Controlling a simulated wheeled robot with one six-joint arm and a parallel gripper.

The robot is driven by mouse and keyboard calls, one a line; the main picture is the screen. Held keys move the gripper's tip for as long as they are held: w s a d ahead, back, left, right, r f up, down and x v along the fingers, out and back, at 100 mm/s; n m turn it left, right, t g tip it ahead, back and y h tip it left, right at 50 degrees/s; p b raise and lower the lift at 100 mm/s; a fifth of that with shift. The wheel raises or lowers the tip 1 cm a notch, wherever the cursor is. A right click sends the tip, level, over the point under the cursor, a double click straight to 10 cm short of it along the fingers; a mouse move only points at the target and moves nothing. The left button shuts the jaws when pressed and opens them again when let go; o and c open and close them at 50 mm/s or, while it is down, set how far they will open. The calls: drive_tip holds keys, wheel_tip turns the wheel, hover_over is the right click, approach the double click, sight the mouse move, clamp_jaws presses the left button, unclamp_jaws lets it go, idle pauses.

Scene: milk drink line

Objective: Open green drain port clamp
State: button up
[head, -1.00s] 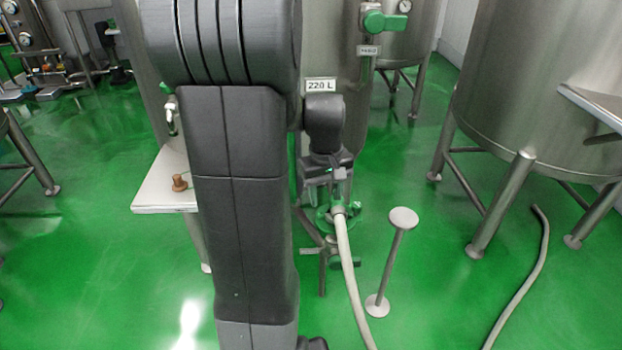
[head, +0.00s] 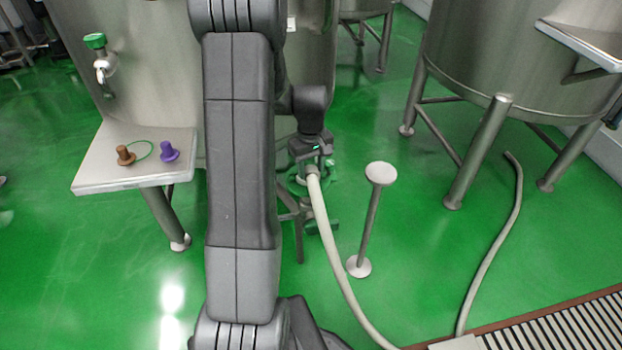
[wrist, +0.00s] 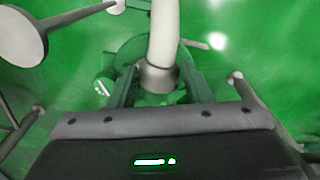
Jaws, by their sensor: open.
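The green drain port clamp (head: 296,187) sits low under the tank, at the end of a pale hose (head: 333,247). It is partly hidden behind my arm and gripper. In the wrist view the green clamp (wrist: 127,55) shows as a round shape behind the hose (wrist: 163,32) and its metal collar (wrist: 160,79). My gripper (head: 313,162) is right at the hose end. In the wrist view my gripper (wrist: 160,88) is open, with one finger on each side of the collar. I cannot tell whether the fingers touch anything.
A flat-topped metal post (head: 381,174) stands just right of the hose. A side shelf (head: 110,178) on the left carries a brown plug (head: 125,155) and a purple plug (head: 169,152). Another hose (head: 490,260) lies on the floor beside a floor grate (head: 570,335) at lower right.

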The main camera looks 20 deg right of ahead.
sight(311, 177)
drive_tip(key=shift+f, duration=2.05)
clamp_jaws()
